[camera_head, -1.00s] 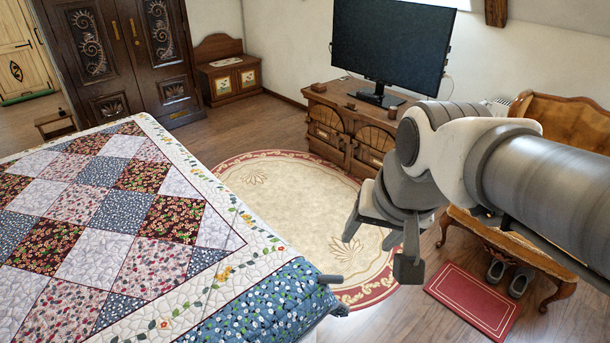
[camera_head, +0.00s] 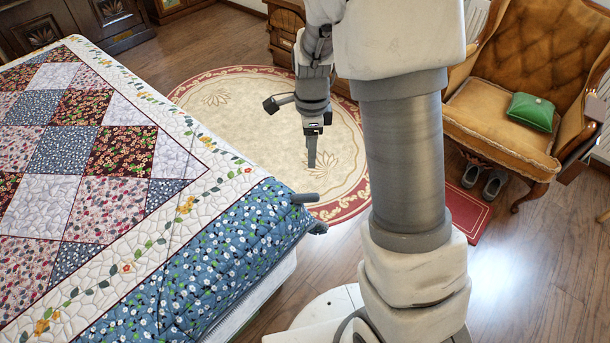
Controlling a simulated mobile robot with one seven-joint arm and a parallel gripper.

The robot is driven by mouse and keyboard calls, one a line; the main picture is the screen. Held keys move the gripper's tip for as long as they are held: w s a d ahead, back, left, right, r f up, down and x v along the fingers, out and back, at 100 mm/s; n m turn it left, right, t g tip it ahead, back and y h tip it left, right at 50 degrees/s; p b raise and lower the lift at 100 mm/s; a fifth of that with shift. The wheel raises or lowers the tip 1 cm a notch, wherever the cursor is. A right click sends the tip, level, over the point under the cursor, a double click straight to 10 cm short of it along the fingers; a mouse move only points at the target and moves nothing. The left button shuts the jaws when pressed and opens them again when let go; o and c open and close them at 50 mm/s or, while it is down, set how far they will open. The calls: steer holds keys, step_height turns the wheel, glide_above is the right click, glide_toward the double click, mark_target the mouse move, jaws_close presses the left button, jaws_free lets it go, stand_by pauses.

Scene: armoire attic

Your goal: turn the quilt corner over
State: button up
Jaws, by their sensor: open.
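The patchwork quilt (camera_head: 105,190) covers the bed at the left in the head view. It has a white floral border and a blue flowered edge (camera_head: 200,265) hanging over the bed's near side. The quilt's near right corner (camera_head: 270,200) lies flat, not folded back. A short dark grey rod (camera_head: 304,198) sticks out at that corner. My gripper (camera_head: 311,150) hangs in the air beyond and slightly right of the corner, pointing down, over the round rug in the picture. It is open and apart from the quilt; its fingers appear nearly edge-on.
A round cream rug (camera_head: 225,105) lies on the wooden floor beyond the bed. A tan armchair (camera_head: 500,110) with a green cushion (camera_head: 530,112) stands at the right, with shoes (camera_head: 483,180) and a red mat (camera_head: 466,212) by it. Floor between bed and chair is partly clear.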

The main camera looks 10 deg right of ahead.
mark_target(310, 195)
step_height(310, 195, down, 18)
steer(key=b, duration=0.3)
steer(key=shift+r, duration=0.2)
jaws_close()
stand_by(1.3)
